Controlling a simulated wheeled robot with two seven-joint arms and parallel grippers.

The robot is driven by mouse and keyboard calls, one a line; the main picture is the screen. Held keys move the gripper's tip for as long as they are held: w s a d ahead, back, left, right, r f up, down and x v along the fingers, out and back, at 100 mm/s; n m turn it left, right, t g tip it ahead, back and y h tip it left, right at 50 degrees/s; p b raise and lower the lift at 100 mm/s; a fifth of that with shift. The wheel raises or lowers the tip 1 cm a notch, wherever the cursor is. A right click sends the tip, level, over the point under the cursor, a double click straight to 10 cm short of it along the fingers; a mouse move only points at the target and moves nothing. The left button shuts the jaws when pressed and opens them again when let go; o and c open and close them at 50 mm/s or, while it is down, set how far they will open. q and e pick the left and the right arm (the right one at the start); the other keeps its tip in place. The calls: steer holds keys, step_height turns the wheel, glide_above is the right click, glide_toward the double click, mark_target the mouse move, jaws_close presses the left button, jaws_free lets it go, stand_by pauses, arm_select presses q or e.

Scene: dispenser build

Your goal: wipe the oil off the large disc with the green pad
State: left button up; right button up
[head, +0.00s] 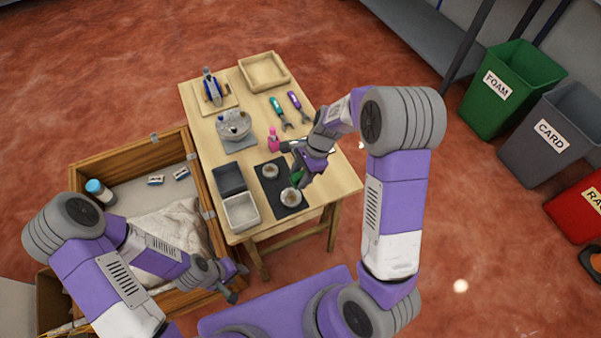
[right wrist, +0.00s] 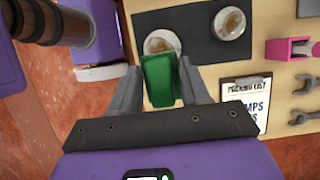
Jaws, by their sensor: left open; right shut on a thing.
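A pale disc (head: 291,196), the larger-looking one, lies on the near part of a black mat (head: 283,211). A smaller-looking disc (head: 270,171) lies farther back on it. Both have brownish patches. The green pad (right wrist: 160,80) is held upright between the fingers of my right gripper (right wrist: 160,88). In the right wrist view the pad covers part of the nearer disc (right wrist: 161,42); contact cannot be told. In the head view the pad (head: 297,178) shows beside that disc, under my right gripper (head: 303,174). My left gripper (head: 238,281) is open and empty, away from the table.
Dark (head: 229,178) and light (head: 241,212) bins stand left of the mat. A clipboard (right wrist: 245,92) lies near my right gripper. A wooden crate (head: 199,182) stands left of the table.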

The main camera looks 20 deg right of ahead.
steer(key=shift+f+b, duration=3.8)
steer(key=shift+f, duration=0.05)
steer(key=shift+s+a+f+b, duration=0.1)
steer(key=shift+a+b, duration=0.15)
steer(key=shift+a, duration=1.4)
steer(key=shift+s+a+f+b, duration=0.1)
steer(key=shift+a+b, duration=0.15)
steer(key=shift+a, duration=1.4)
steer(key=shift+w+d+r, duration=0.1)
steer(key=shift+w+d, duration=0.05)
steer(key=shift+d, duration=1.2)
steer(key=shift+w+d+p, duration=0.1)
steer(key=shift+d+p, duration=0.25)
steer(key=shift+d, duration=1.45)
steer(key=shift+d+r+p, duration=0.2)
steer(key=shift+r+p, duration=0.05)
steer(key=shift+p, duration=0.1)
steer(key=shift+r+p, duration=0.45)
steer(key=shift+r, duration=0.4)
steer(key=shift+r+p, duration=0.7)
steer(key=shift+p, duration=0.05)
step_height(320, 180, up, 4)
steer(key=p, duration=0.4)
steer(key=shift+r+p, duration=0.2)
steer(key=shift+p, duration=0.1)
